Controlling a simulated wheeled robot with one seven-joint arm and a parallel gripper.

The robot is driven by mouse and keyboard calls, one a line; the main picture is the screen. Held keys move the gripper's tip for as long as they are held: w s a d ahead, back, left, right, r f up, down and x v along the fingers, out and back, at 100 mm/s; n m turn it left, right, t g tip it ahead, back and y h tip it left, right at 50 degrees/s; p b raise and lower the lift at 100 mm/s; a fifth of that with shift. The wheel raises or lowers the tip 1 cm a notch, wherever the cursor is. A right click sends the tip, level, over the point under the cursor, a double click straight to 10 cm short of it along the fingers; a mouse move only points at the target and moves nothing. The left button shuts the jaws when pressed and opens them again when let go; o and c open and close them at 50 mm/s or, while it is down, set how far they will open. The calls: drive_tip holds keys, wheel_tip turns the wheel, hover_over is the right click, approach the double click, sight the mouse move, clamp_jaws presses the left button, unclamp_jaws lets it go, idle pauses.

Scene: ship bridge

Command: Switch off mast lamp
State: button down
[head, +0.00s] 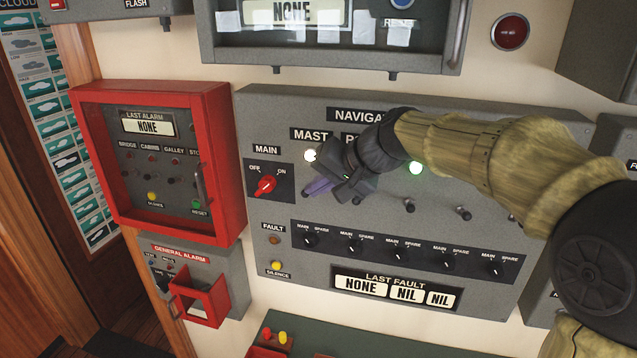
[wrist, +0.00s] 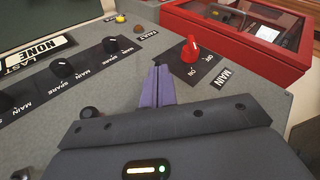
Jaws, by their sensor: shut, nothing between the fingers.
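The grey navigation light panel (head: 290,105) is on the wall in the head view. The mast lamp (head: 310,155), under the "MAST" label, glows white. My gripper (head: 318,188) is shut and empty, its purple fingers just below the mast lamp. In the wrist view the shut fingers (wrist: 158,88) point toward the panel face, near the red main switch (wrist: 190,50). The mast lamp's toggle is largely hidden by the gripper; I cannot tell its position or whether the fingers touch it.
More toggles (head: 409,205) run along that row. Below is a row of black main/spare knobs (head: 398,254). A red-framed alarm box (head: 236,190) stands out at the left.

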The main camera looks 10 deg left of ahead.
drive_tip(key=shift+d+f+b, duration=0.1)
drive_tip(key=shift+f+b, duration=0.15)
drive_tip(key=shift+b, duration=0.5)
drive_tip(key=shift+s+b, duration=0.25)
drive_tip(key=shift+b, duration=0.4)
drive_tip(key=shift+f+n+t+b, duration=0.25)
drive_tip(key=shift+t+b, duration=0.25)
drive_tip(key=shift+b, duration=0.55)
drive_tip(key=shift+b, duration=0.4)
drive_tip(key=f+n+t+b, duration=0.1)
drive_tip(key=b, duration=0.5)
drive_tip(key=f+n+t+b, duration=0.1)
drive_tip(key=t+b, duration=0.1)
drive_tip(key=b, duration=0.4)
drive_tip(key=shift+s+a, duration=0.2)
drive_tip(key=shift+s, duration=0.2)
drive_tip(key=shift+r, duration=0.15)
